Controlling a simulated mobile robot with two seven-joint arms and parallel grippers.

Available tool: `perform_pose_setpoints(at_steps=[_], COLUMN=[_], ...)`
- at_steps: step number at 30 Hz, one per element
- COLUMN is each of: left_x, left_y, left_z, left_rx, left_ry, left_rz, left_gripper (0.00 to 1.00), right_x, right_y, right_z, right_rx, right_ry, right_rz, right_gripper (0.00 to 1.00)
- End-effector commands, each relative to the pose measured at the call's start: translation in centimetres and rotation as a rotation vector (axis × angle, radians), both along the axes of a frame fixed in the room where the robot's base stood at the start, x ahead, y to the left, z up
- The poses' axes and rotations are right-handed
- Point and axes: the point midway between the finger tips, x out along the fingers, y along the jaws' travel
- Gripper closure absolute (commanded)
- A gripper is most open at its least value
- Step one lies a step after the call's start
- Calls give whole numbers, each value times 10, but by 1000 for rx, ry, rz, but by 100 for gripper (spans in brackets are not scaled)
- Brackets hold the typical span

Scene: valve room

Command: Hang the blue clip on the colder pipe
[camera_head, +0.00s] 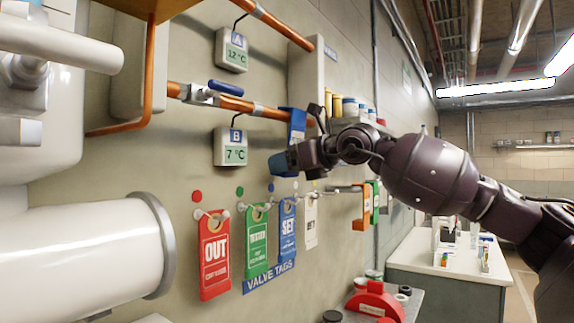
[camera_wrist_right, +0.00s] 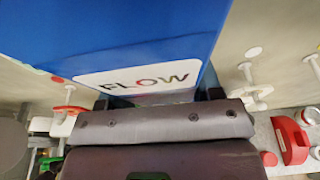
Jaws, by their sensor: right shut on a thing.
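The upper copper pipe (camera_head: 283,28) has display A (camera_head: 232,50) below it, reading 12 °C. The lower copper pipe (camera_head: 268,111) has display B (camera_head: 230,147) below it, reading 7 °C. The blue clip (camera_head: 297,123) is at the lower pipe's right part, its top overlapping the pipe in the head view. I cannot tell whether it is hooked around the pipe. My right gripper (camera_head: 285,162) is shut on the clip from below. In the right wrist view the clip (camera_wrist_right: 110,28) fills the top, with a "FLOW" label. My left gripper is out of view.
Red, green, blue and white valve tags hang on wall pegs; the red tag (camera_head: 214,255) is leftmost. A blue-handled valve (camera_head: 225,88) sits on the lower pipe. A white flanged pipe (camera_head: 110,250) juts in at left. A counter (camera_head: 440,265) stands at right.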

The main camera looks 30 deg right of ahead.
Motion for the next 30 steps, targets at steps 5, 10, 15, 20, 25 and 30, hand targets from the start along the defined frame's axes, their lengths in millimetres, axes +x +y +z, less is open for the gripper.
perform_pose_setpoints(at_steps=[5, 10, 15, 20, 25, 30], left_x=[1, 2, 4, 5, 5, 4], left_y=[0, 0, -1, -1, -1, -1], left_z=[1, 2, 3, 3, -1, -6], left_rx=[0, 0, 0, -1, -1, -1], left_ry=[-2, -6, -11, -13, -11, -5], left_rz=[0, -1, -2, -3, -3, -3], left_gripper=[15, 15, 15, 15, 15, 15], right_x=[0, 0, 0, -4, -20, -42], right_y=[0, 0, 0, -2, -10, -19], right_z=[0, 0, 0, 1, 4, 9], right_rx=[0, 0, 0, -1, -3, -2], right_ry=[0, 0, 1, -1, 1, 2], right_rz=[0, 0, 0, -2, -4, -4], right_gripper=[28, 11, 11, 11, 11, 11])
